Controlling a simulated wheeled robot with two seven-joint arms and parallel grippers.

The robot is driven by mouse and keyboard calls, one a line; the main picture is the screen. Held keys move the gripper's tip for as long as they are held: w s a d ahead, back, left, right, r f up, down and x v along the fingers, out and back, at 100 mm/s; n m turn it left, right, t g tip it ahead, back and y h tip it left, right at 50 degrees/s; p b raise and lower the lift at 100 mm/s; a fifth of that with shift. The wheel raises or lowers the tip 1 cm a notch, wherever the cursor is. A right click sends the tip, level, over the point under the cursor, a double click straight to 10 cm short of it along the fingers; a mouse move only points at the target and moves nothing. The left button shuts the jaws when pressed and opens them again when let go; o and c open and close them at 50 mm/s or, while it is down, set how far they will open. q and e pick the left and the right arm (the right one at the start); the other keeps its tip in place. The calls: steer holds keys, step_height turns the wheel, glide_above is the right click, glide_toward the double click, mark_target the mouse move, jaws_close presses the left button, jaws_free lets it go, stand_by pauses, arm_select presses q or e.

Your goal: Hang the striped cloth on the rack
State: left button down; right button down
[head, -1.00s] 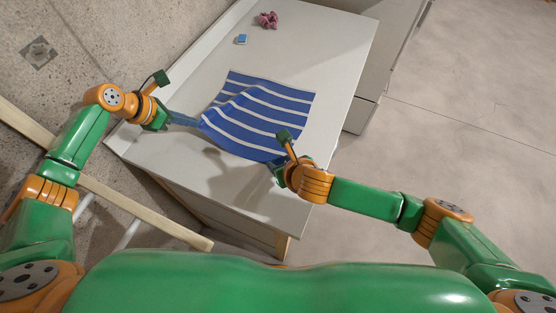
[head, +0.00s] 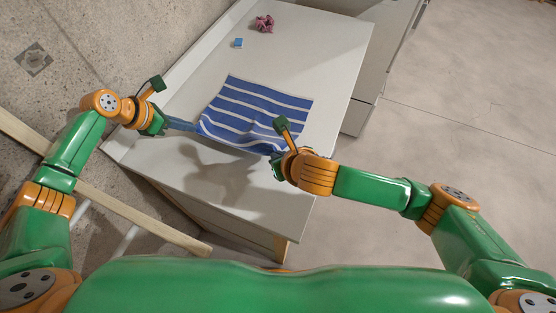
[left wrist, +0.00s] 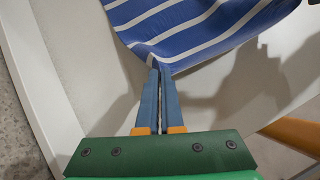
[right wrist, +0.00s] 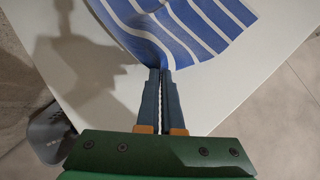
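The blue cloth with white stripes (head: 257,108) is spread over the white table top, its near edge lifted between my two grippers. My left gripper (head: 196,127) is shut on its near left corner, and the cloth (left wrist: 185,25) bunches at the fingertips in the left wrist view. My right gripper (head: 275,160) is shut on its near right corner; the cloth (right wrist: 180,25) gathers between the fingertips in the right wrist view. The far part of the cloth seems to rest on the table. A wooden rack with pale bars (head: 130,208) stands at the lower left, partly hidden by my left arm.
The white table (head: 310,50) carries a small blue-and-white item (head: 238,43) and a pink crumpled thing (head: 264,23) at the far end. A concrete wall (head: 90,50) is on the left. Open floor (head: 470,120) lies to the right.

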arm_select(q)
jaws_free()
step_height(320, 180, up, 6)
steer(key=s+a+g+y+p, duration=0.1)
steer(key=g+y+p, duration=0.2)
steer(key=p, duration=0.3)
steer(key=shift+s+a, duration=0.15)
steer(key=shift+s, duration=0.05)
arm_select(e)
step_height(320, 180, up, 6)
steer(key=shift+r, duration=0.15)
arm_select(q)
steer(key=shift+r, duration=0.1)
arm_select(e)
steer(key=shift+f+b, duration=0.7)
steer(key=shift+f, duration=0.15)
jaws_free()
arm_select(q)
steer(key=p+v, duration=0.1)
steer(key=v, duration=1.3)
steer(key=shift+p, duration=0.35)
arm_select(e)
step_height(320, 180, up, 6)
steer(key=s+d+g+h, duration=0.1)
steer(key=s+g+h, duration=0.1)
steer(key=g, duration=0.2)
steer(key=shift+s, duration=0.25)
